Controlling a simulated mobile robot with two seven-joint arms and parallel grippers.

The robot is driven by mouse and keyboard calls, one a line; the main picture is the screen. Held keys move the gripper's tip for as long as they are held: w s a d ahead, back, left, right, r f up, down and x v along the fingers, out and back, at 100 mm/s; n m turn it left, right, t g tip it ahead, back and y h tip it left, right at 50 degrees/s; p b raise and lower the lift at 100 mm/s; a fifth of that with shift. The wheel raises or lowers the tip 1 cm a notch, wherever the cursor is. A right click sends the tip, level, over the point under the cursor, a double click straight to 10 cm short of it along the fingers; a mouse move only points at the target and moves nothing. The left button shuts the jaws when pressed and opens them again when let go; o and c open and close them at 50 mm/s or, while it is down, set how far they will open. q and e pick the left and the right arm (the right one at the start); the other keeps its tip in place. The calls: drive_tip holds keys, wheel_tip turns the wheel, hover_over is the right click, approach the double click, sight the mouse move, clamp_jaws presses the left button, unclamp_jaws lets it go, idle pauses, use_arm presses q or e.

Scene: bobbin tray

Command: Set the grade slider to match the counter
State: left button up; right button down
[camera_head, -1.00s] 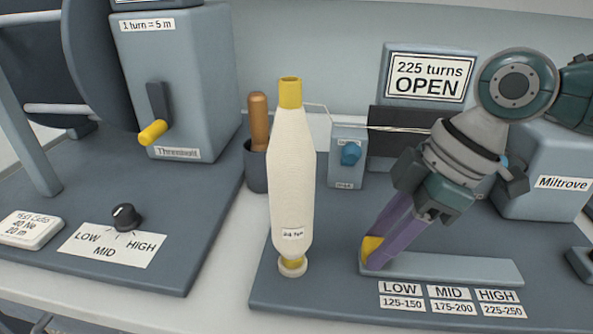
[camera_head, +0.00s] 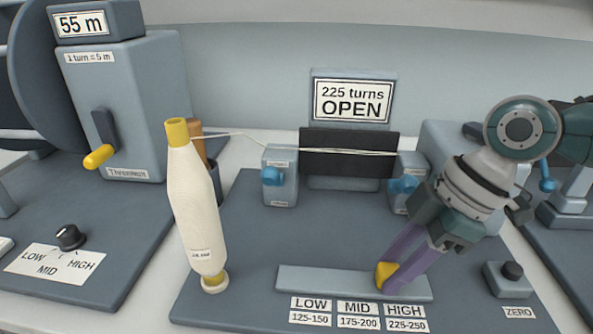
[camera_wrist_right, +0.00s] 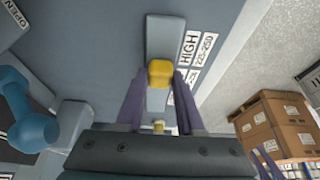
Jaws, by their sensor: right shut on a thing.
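The counter display (camera_head: 352,101) reads "225 turns OPEN". The grade slider's yellow knob (camera_head: 387,272) stands on its grey-blue track (camera_head: 325,281), above the gap between the MID card (camera_head: 358,307) and the HIGH card (camera_head: 405,311). The HIGH card reads 225-250, MID reads 175-200, and the LOW card (camera_head: 310,305) reads 125-150. My right gripper (camera_head: 392,275) is shut on the knob with its purple fingers. In the right wrist view the knob (camera_wrist_right: 160,73) sits between the fingers, close beside the HIGH card (camera_wrist_right: 188,48). My left gripper is not in view.
A white bobbin (camera_head: 192,210) with yellow ends stands left of the track. A thread runs from near its top past blue-knobbed posts (camera_head: 280,176). A ZERO button (camera_head: 512,270) is at the right. The crank box (camera_head: 125,110) at left shows 55 m.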

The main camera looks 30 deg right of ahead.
drive_tip(key=shift+s+d, duration=0.55)
drive_tip(key=shift+d, duration=0.3)
drive_tip(key=c, duration=0.5)
unclamp_jaws()
drive_tip(key=shift+r, duration=0.15)
drive_tip(key=p+v, duration=0.1)
drive_tip(key=v, duration=0.8)
drive_tip(key=shift+s+d+r, duration=0.1)
drive_tip(key=shift+d+r, duration=0.1)
drive_tip(key=shift+r, duration=0.15)
